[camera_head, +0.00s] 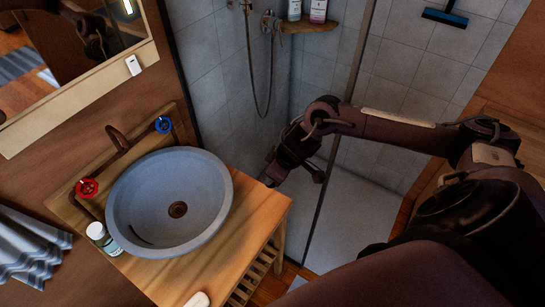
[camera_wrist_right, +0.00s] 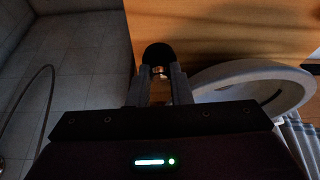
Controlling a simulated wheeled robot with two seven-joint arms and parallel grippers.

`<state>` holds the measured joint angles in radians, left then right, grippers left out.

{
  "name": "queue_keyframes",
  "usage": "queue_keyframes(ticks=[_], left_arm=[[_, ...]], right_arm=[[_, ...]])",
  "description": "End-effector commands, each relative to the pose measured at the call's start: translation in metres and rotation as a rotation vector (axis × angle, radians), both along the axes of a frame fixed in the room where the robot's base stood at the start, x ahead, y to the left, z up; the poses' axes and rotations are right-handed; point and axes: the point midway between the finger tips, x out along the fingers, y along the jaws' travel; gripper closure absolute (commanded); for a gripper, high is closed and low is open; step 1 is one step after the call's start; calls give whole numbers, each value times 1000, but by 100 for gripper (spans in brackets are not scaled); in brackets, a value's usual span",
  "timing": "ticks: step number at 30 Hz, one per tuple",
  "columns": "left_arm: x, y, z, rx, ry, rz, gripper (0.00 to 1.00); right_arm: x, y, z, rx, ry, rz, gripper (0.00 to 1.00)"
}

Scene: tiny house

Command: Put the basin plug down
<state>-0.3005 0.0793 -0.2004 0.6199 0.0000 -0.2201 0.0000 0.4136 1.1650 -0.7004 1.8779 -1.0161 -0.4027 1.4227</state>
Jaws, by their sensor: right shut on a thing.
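My right gripper (camera_head: 272,178) reaches in from the right and hangs beside the right rim of the grey round basin (camera_head: 133,185), over the edge of the wooden washstand. In the right wrist view its fingers (camera_wrist_right: 160,82) are shut on a small dark round thing, which I take as the basin plug (camera_wrist_right: 158,54). A bit of shiny metal shows between the fingertips. In the head view the plug cannot be made out clearly. The basin is empty, with a dark drain (camera_head: 177,209) at its bottom. My left gripper is not in view.
The wooden top (camera_head: 260,205) has free room right of the basin. A small bottle (camera_head: 102,239) stands at its left, and a pale object (camera_head: 197,300) lies at the front edge. Red (camera_head: 87,188) and blue (camera_head: 163,124) tap handles flank the spout. A shower glass edge (camera_head: 340,130) is close to my arm.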

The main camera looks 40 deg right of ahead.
Motion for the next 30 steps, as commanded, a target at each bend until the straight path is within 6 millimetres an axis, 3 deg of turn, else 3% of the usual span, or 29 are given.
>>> queue_keyframes(ticks=[3,9,22,30], left_arm=[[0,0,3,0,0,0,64],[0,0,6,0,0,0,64],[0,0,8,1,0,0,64],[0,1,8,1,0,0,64]], right_arm=[[-1,0,-33,1,5,-4,100],[0,0,-74,-1,1,-2,100],[0,0,-122,0,0,-2,100],[0,0,-126,0,-1,0,100]])
